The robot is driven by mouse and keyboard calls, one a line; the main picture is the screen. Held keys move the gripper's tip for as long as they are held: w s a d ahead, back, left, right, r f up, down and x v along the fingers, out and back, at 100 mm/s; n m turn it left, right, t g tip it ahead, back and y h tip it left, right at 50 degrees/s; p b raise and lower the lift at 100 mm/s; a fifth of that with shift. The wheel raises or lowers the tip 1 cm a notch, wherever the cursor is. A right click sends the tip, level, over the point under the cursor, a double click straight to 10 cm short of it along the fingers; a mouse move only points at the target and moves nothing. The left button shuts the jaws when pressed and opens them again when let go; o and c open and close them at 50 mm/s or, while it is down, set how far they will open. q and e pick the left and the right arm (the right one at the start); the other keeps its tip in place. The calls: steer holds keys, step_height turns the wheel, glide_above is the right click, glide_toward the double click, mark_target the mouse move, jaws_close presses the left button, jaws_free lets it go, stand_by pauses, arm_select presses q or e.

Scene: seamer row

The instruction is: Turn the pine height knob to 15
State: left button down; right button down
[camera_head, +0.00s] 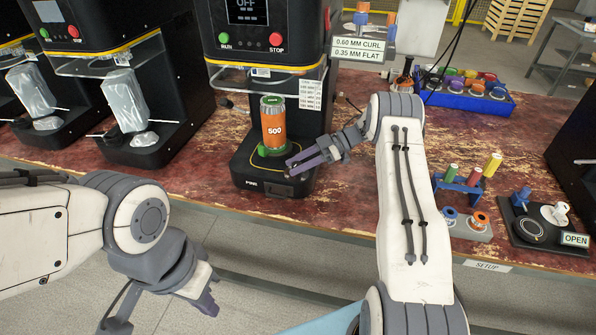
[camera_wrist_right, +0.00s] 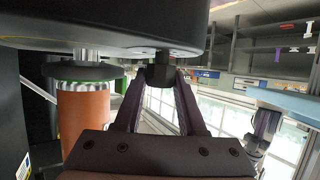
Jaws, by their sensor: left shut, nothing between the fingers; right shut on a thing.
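The middle seamer (camera_head: 275,182), whose base plate seems to read PINE, stands on the worn red bench. An orange can marked 500 (camera_head: 273,130) stands upright on its lifter; it also shows in the right wrist view (camera_wrist_right: 83,120). My right gripper (camera_head: 291,166) is at the front right of this machine, beside the can. In the right wrist view its fingers (camera_wrist_right: 163,80) are closed on a small black knob (camera_wrist_right: 162,70) under a dark round part. No scale number on the knob is readable. My left gripper (camera_head: 208,303) is shut and empty, low in front of the bench.
A sign (camera_head: 358,49) reads 0.60 MM CURL, 0.35 MM FLAT. Other seamers (camera_head: 140,140) stand to the left. A blue tray of coloured parts (camera_head: 468,100), a blue rack (camera_head: 462,190) and a black OPEN stand (camera_head: 550,232) are to the right.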

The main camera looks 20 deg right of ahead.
steer(key=n+g+b, duration=0.2)
steer(key=shift+a+f+g+b, duration=0.1)
steer(key=shift+f+g+b, duration=0.15)
steer(key=shift+g+b, duration=0.1)
steer(key=shift+s+r+n+g+b, duration=0.1)
steer(key=shift+r+n+g+b, duration=0.05)
steer(key=shift+n+g+b, duration=0.35)
steer(key=shift+a, duration=0.1)
steer(key=shift+c, duration=2.4)
jaws_free()
steer(key=shift+r, duration=0.1)
steer(key=shift+r, duration=0.1)
